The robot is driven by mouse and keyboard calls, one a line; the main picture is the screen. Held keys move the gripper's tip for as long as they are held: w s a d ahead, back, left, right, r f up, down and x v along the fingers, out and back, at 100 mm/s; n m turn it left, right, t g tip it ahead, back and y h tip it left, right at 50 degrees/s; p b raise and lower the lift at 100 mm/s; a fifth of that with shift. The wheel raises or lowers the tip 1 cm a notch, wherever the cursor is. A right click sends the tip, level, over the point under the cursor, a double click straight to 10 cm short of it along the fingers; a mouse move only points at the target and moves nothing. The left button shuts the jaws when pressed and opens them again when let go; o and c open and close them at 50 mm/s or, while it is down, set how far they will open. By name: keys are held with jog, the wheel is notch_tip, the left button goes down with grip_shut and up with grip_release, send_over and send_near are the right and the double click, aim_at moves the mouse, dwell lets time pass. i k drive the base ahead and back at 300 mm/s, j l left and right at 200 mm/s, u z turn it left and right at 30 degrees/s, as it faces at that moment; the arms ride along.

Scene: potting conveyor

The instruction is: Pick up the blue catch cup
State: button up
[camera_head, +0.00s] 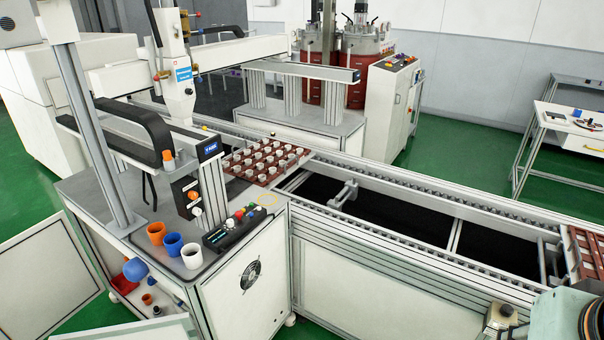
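The blue catch cup (173,244) stands upright on the grey top of the bench (222,264), near its front left edge. It is the middle one of a row of three cups. An orange cup (156,233) is beside it on the left and a white cup (192,256) is on the right. The blue cup's open top faces up and its inside looks dark. My gripper is not in view, so I cannot see whether it is open or shut.
A control box with buttons (234,229) stands right of the cups. A metal post (97,130) rises behind them on the left. A tray of small parts (266,160) is on the conveyor (400,186). Green floor (455,150) is clear beyond the conveyor.

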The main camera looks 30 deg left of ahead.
aim_at(172, 242)
jog(key=u, duration=2.15)
